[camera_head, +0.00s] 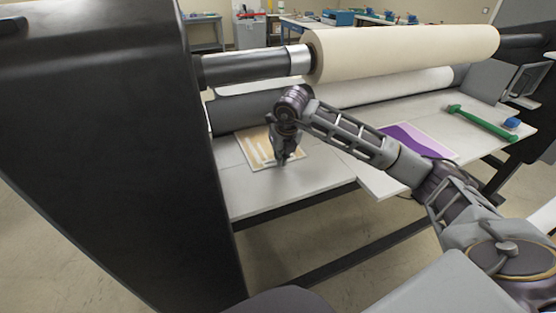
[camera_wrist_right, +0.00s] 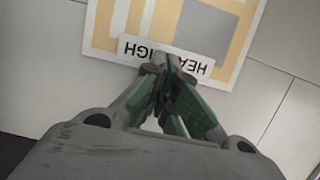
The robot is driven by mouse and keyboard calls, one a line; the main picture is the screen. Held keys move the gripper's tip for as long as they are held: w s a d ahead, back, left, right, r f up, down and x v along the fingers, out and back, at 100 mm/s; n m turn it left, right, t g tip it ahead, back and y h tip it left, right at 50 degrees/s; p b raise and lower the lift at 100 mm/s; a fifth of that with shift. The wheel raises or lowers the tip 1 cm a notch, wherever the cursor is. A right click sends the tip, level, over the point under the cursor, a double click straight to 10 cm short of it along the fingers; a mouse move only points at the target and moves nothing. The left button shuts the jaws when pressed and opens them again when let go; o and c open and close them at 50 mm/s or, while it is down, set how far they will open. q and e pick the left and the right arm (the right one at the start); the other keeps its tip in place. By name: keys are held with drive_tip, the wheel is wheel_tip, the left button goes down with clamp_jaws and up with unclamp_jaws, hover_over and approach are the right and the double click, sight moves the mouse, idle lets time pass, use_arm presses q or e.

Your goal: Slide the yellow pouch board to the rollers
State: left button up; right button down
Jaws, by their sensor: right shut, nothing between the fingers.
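The yellow pouch board (camera_head: 256,147), cream and yellow with a pale pattern, lies flat on the grey laminator table (camera_head: 310,180) at its left, close to the dark lower roller (camera_head: 240,108). In the right wrist view the board (camera_wrist_right: 240,75) shows a grey patch and a white label (camera_wrist_right: 130,46) with upside-down lettering. My right gripper (camera_head: 283,161) points down at the board's near edge, shut and empty. Its fingertips (camera_wrist_right: 170,62) meet at the label's edge; whether they touch the board I cannot tell. My left gripper is not in view.
A large cream roll (camera_head: 400,52) spans above the table. A purple and white sheet (camera_head: 425,138) lies to the right, partly behind my right arm. A green-handled tool (camera_head: 482,122) and a blue object (camera_head: 512,123) lie at the far right. The dark machine side (camera_head: 100,150) fills the left.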

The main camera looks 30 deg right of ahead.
drive_tip(key=shift+p+v, duration=1.15)
drive_tip(key=shift+v, duration=1.55)
drive_tip(key=shift+r, duration=0.1)
